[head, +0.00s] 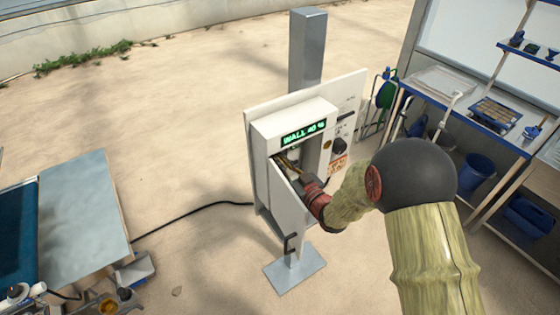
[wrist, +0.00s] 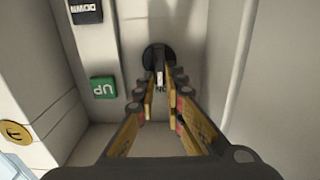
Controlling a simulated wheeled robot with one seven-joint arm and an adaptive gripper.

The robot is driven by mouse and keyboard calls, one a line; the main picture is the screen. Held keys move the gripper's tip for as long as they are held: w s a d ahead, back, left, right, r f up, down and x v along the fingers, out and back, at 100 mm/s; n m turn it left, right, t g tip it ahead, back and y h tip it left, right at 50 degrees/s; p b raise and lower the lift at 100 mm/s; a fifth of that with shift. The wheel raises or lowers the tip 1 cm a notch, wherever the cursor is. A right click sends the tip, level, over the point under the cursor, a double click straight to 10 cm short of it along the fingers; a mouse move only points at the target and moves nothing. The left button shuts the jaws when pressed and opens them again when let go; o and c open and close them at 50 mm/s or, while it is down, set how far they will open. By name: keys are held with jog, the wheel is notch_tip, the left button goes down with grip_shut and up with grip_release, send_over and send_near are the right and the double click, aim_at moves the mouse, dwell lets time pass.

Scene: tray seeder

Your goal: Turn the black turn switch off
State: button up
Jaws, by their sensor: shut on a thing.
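The black turn switch (wrist: 158,54) is a round knob with a light-marked grip bar, on the pale inner wall of the control box in the wrist view. Lettering like an upside-down "ON" shows partly beside it. My gripper (wrist: 161,80) has its yellow-sided fingers on both sides of the grip bar and is shut on it. In the head view my gripper (head: 286,163) reaches into the open box, and the switch is hidden there.
A green UP button (wrist: 103,87) and a black DOWN button (wrist: 86,11) sit near the switch. The box door (head: 287,211) hangs open beside my wrist. The display (head: 303,133) reads "WALL 40 %". A black knob (head: 339,146) is on the front panel.

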jog(key=shift+f+n+b, duration=0.15)
jog(key=shift+n+b, duration=0.25)
jog(key=shift+b, duration=0.35)
grip_shut()
jog(key=n+b, duration=0.3)
jog(key=b, duration=0.3)
jog(key=a+n+b, duration=0.1)
jog(key=n+b, duration=0.3)
jog(key=b, duration=0.2)
jog(key=s+n+b, duration=0.1)
jog(key=n+b, duration=0.3)
jog(key=b, duration=0.2)
jog(key=shift+a+f+b, duration=0.15)
jog(key=shift+f+b, duration=0.25)
jog(key=o, duration=0.7)
grip_release()
jog(key=v, duration=1.2)
